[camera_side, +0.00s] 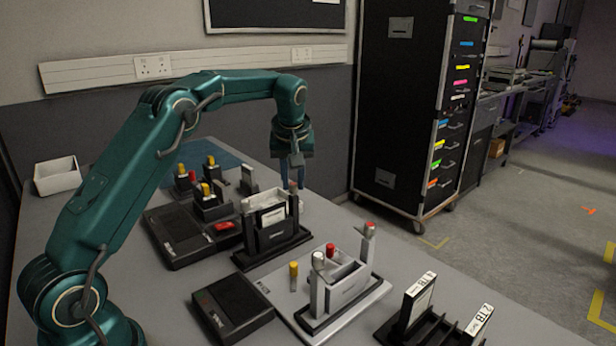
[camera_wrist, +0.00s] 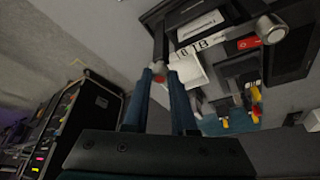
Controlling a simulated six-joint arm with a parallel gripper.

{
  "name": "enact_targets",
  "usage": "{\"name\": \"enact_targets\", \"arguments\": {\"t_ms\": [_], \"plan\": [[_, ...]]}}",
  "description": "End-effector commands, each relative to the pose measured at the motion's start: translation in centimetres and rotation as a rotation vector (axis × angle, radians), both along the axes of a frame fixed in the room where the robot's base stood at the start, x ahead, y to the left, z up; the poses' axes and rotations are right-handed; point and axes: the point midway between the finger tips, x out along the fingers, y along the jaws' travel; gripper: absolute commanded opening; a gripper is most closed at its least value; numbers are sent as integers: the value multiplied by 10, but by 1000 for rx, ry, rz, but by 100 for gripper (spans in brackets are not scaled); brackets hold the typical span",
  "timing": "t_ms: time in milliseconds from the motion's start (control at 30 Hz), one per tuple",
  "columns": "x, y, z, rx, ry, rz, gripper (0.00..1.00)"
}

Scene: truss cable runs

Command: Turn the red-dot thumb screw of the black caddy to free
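The black caddy (camera_side: 272,238) stands on the table in the middle of the side view, with a pale cartridge in it. A post rises at each end. The near-left post carries a thumb screw (camera_side: 246,204). My gripper (camera_side: 292,184) points down over the far-right post. In the wrist view my two blue fingers (camera_wrist: 160,75) lie on either side of a small grey knob with red on it, the red-dot thumb screw (camera_wrist: 159,67). Whether the fingers touch the knob or stand just clear of it I cannot tell. The other, silver thumb screw (camera_wrist: 271,28) also shows there.
A white caddy (camera_side: 345,287) with thumb screws stands in front, beside a black box (camera_side: 232,307) and a rack of labelled cartridges (camera_side: 430,325). Another black unit (camera_side: 180,235) lies left. Several small yellow-topped parts (camera_side: 207,190) stand behind. A tall black cabinet (camera_side: 400,110) is beyond the table.

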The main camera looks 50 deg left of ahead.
Motion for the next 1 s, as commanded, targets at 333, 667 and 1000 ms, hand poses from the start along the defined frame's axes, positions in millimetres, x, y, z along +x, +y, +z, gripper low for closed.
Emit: {"name": "enact_targets", "arguments": {"t_ms": [333,667,1000], "plan": [[-1,1,0,-1,2,-95,0],[0,1,0,0,1,-148,0],[0,1,0,0,2,-147,56]]}}
